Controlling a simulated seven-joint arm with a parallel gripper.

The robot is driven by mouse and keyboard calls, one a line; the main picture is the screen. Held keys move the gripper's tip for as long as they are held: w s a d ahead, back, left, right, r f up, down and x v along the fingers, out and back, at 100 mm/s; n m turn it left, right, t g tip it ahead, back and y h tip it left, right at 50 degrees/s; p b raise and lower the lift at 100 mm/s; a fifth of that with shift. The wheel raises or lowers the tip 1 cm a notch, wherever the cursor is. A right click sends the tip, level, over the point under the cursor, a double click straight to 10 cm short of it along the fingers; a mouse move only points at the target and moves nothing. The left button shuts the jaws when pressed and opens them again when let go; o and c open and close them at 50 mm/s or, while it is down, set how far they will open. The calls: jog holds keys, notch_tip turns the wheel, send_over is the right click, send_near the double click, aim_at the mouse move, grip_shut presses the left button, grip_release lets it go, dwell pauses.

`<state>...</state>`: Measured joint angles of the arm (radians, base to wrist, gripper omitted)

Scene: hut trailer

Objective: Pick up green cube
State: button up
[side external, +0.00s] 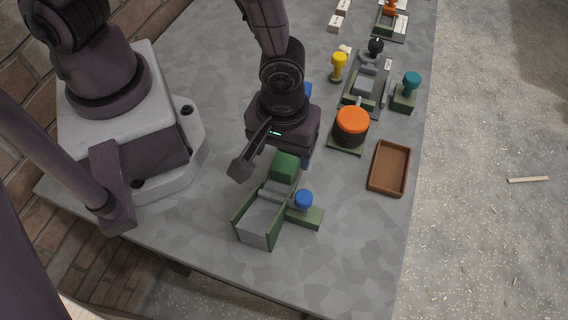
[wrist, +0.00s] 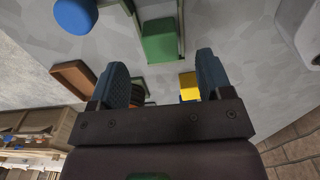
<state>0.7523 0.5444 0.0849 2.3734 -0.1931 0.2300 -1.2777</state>
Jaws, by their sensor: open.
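The green cube (side external: 284,167) sits at the upper end of a grey fixture with green side walls (side external: 262,222). In the wrist view the green cube (wrist: 159,41) appears at the top middle, beyond and between my fingertips. My gripper (wrist: 161,68) is open, with its two blue fingers spread apart and nothing held between them. In the side view my gripper's body is just above the cube in the picture and hides most of its fingers. I cannot tell the exact height gap.
A blue knob (side external: 304,198) on a green base stands right beside the fixture. An orange-topped round piece (side external: 352,122), a brown tray (side external: 390,166), a yellow knob (side external: 339,64) and a teal knob (side external: 411,80) stand to the right. The table's lower left is clear.

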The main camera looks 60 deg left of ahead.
aim_at(284, 162)
jog(key=shift+w+a+f, duration=0.1)
jog(key=shift+f, duration=1.2)
jog(key=shift+w+a+f, duration=0.1)
jog(key=shift+f, duration=1.2)
jog(key=c, duration=1)
